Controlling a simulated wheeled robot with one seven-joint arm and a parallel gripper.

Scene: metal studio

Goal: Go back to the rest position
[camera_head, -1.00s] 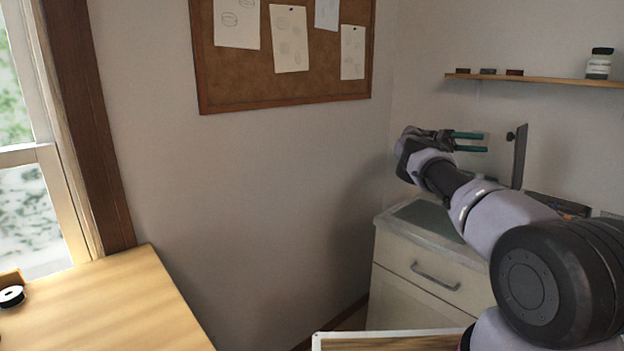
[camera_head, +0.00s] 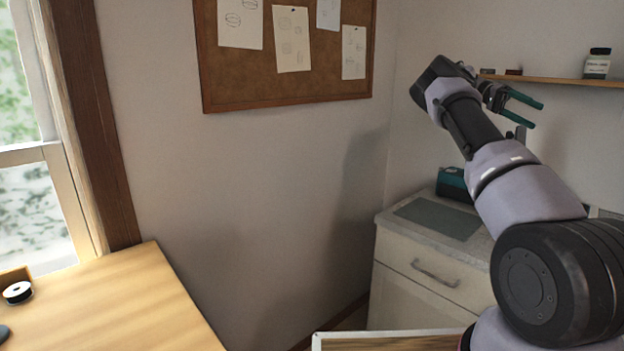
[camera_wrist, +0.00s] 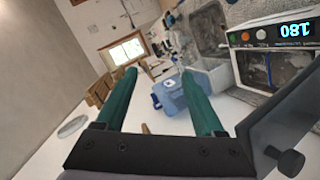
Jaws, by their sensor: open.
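My gripper (camera_head: 538,112) is raised in the head view, in front of the right wall near the shelf. Its two teal fingers are apart, with nothing between them. In the wrist view my gripper (camera_wrist: 158,85) also shows open and empty, its fingers pointing up the picture into the room. My arm comes in from the lower right of the head view and partly hides the shelf and the cabinet.
A pale cabinet (camera_head: 425,290) stands in the corner with a dark mat (camera_head: 440,218) and a teal box (camera_head: 452,184) on top. A shelf (camera_head: 560,80) holds a bottle (camera_head: 597,64). A wooden table (camera_head: 120,310) is at left. The wrist view shows a device reading 180 (camera_wrist: 275,35).

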